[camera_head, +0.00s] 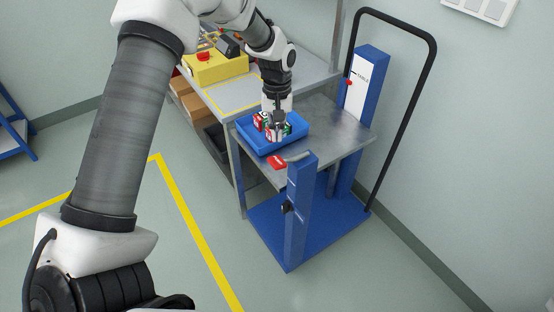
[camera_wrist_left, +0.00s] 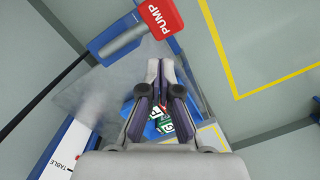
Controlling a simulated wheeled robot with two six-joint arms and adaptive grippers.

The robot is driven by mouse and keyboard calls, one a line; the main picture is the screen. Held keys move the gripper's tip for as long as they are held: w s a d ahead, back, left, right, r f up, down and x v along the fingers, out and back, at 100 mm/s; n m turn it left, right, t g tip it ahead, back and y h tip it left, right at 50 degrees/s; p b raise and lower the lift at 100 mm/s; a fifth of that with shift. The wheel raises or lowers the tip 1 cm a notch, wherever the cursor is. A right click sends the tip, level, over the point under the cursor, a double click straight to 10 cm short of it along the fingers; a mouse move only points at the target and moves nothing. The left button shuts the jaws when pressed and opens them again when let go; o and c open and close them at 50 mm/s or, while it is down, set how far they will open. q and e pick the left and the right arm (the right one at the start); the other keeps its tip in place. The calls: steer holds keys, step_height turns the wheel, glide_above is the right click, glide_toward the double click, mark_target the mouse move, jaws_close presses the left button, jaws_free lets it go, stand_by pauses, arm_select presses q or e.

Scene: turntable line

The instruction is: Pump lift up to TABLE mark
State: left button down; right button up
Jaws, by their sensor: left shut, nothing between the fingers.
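The lift has a blue base (camera_head: 265,222) and a grey steel platform (camera_head: 345,127). Its white scale (camera_head: 371,72) carries a TABLE mark, and a red pointer (camera_head: 348,83) sits slightly below the lettering. The scale's TABLE lettering also shows in the left wrist view (camera_wrist_left: 68,163). The red pump pedal (camera_head: 277,162) is at the end of a grey lever on a short blue post (camera_head: 300,215). In the left wrist view the pad marked PUMP (camera_wrist_left: 158,17) lies beyond my fingertips. My left gripper (camera_head: 276,128) is shut and empty, above the platform, apart from the pad.
A blue bin (camera_head: 257,146) with several red, white and green packs stands on the platform, below my left gripper. A grey table (camera_head: 235,98) with a yellow control box (camera_head: 218,68) adjoins the platform. A black handle frame (camera_head: 405,115) rises on the right.

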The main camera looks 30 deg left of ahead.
arm_select(q)
steer(key=r, duration=0.5)
steer(key=shift+w+a+r, duration=0.15)
steer(key=shift+w+r, duration=0.05)
steer(key=shift+r, duration=0.2)
